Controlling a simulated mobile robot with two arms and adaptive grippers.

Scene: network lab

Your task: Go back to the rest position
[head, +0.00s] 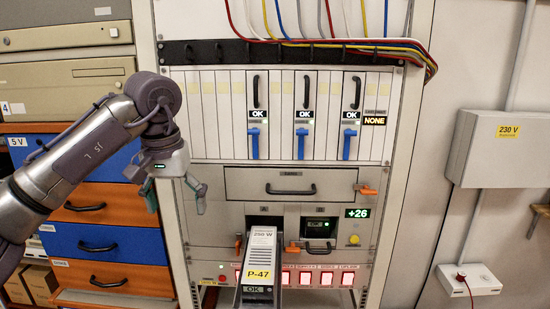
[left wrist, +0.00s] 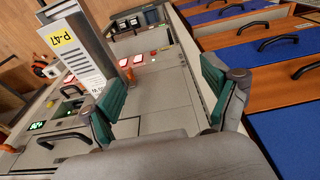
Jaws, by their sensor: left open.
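My left gripper (head: 176,198) hangs at the left in the head view, in front of the rack's left post, with its fingers apart and nothing between them. In the left wrist view its two green-padded fingers (left wrist: 160,97) are spread, with only the rack front behind them. A grey module labelled P-47 (head: 260,258) sticks out of the lower rack bay toward me in the head view. It also shows at the upper left of the left wrist view (left wrist: 80,50), apart from the fingers. My right gripper is in neither view.
The rack (head: 290,182) fills the middle, with blue-handled cards (head: 254,143) marked OK and a green +26 display (head: 357,213). Blue and orange drawers (head: 95,245) stand at the left. A 230 V box (head: 503,150) hangs on the right wall.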

